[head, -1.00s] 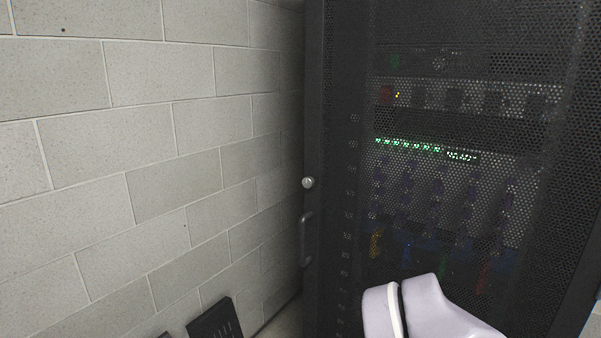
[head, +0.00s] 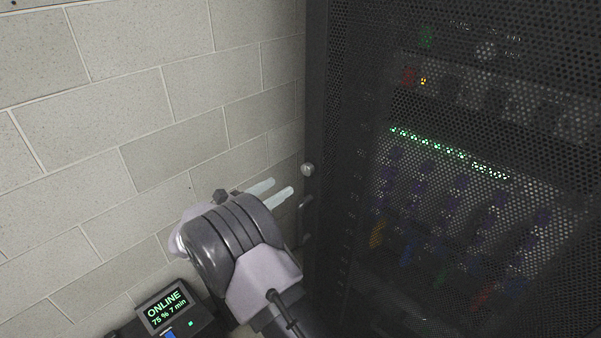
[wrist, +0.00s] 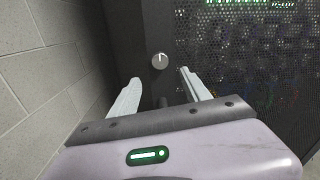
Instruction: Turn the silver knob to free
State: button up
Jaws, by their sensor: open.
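The silver knob (head: 308,169) is a small round knob on the left edge of the dark rack door. In the wrist view the knob (wrist: 160,60) sits ahead of my gripper, roughly between the lines of the two fingers, with a light mark near its top. My gripper (head: 283,190) is open and empty, to the left of and slightly below the knob in the head view. The fingers in the wrist view (wrist: 158,82) stand apart, and the knob appears beyond the tips, not touched.
A dark door handle (head: 306,218) is just below the knob. The perforated rack door (head: 450,190) fills the right side, with lit equipment behind it. A block wall (head: 130,120) is close on the left.

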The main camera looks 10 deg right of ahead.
aim_at(305, 171)
jog(key=b+x, duration=0.1)
jog(key=x, duration=0.9)
grip_shut()
